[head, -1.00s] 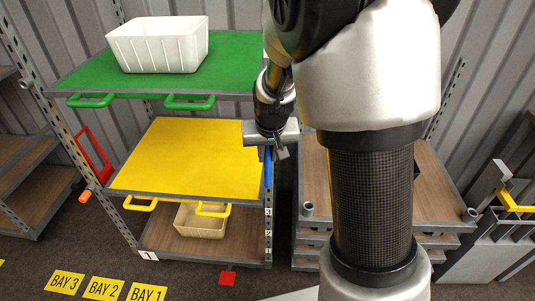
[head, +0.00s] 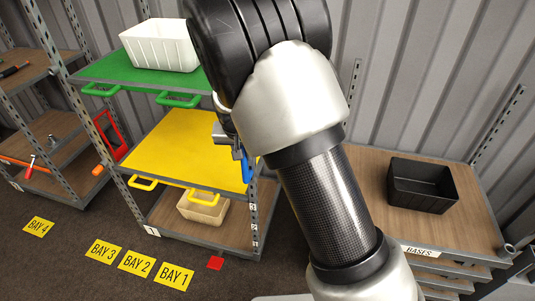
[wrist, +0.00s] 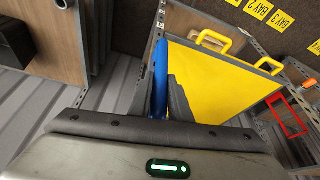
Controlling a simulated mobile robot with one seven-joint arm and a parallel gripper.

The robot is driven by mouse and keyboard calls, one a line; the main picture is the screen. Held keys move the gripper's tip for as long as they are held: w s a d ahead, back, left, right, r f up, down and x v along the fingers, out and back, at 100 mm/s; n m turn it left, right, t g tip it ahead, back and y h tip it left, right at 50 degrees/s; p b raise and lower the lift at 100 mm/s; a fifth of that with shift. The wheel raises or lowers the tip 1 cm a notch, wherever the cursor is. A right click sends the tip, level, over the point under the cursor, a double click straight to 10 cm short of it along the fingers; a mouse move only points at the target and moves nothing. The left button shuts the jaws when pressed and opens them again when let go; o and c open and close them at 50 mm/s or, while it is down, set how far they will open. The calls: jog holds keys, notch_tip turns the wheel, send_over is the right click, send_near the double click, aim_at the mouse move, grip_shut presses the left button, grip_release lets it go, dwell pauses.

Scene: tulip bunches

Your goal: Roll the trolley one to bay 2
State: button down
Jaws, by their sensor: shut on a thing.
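Trolley one, a metal rack marked "1" (head: 152,231), has a green top shelf (head: 105,70), a yellow middle shelf (head: 165,145) and a wooden bottom shelf. A blue upright handle (head: 247,168) is at the yellow shelf's right side. My gripper (wrist: 158,85) is shut on this handle, which shows between its fingers in the wrist view (wrist: 160,70). My arm hides part of the trolley's right side in the head view. Yellow floor label BAY 2 (head: 137,263) lies in front of the trolley's left part, between BAY 1 (head: 174,276) and BAY 3 (head: 104,251).
A white bin (head: 160,45) stands on the green shelf, and a beige bin (head: 203,207) on the bottom shelf. A rack with tools is at the left, near BAY 4 (head: 38,226). A bases rack with a black bin (head: 422,186) is at the right.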

jog(key=w+a, duration=0.1)
jog(key=a, duration=0.5)
jog(key=shift+w, duration=0.4)
jog(key=c, duration=1.6)
grip_release()
jog(key=shift+c, duration=0.2)
jog(key=p+v, duration=0.1)
jog(key=v, duration=1.6)
jog(key=shift+r, duration=0.25)
